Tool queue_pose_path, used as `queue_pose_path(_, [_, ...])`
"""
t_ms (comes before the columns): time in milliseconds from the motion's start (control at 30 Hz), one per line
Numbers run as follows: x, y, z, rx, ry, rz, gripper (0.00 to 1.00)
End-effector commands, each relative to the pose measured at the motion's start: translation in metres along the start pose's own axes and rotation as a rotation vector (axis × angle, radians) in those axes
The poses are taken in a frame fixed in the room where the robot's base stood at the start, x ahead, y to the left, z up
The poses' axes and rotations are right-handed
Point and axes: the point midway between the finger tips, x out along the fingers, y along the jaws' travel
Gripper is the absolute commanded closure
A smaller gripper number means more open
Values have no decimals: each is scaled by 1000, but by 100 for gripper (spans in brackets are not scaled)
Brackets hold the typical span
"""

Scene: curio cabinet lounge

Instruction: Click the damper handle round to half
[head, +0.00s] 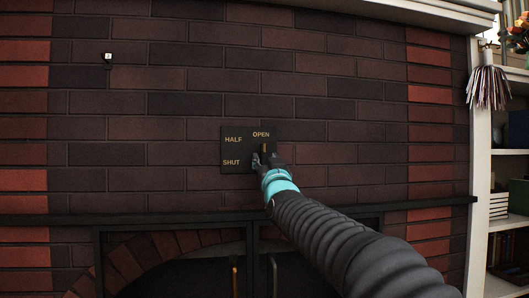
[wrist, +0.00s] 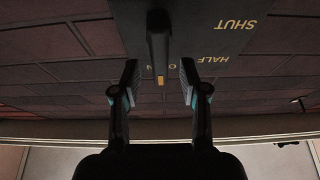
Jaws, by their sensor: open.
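The damper plate (head: 232,152) is a dark square on the brick wall, lettered HALF, OPEN and SHUT in gold. It also shows upside down in the wrist view (wrist: 205,25). The damper handle (wrist: 158,35) is a dark bar with a brass tip. The tip (head: 264,147) points up at OPEN in the head view. My gripper (wrist: 159,72) is open, with a finger on each side of the handle's tip end and a visible gap on both sides. In the head view my gripper (head: 264,161) covers the plate's lower right and the handle's base.
A dark mantel ledge (head: 150,218) runs below the plate, above fireplace doors with brass handles (head: 234,275). A small white-faced hook or knob (head: 108,57) is on the wall at upper left. Shelves (head: 505,170) with books and a hanging tassel duster (head: 487,88) stand at right.

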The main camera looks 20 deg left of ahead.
Motion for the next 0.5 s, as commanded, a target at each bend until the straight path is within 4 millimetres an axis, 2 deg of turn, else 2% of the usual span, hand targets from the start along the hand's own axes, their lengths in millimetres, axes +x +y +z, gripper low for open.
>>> queue_pose_path(200, [25, 0, -1, 2, 1, 1, 56])
queue_pose_path(500, [35, 0, 0, 1, 0, 1, 56])
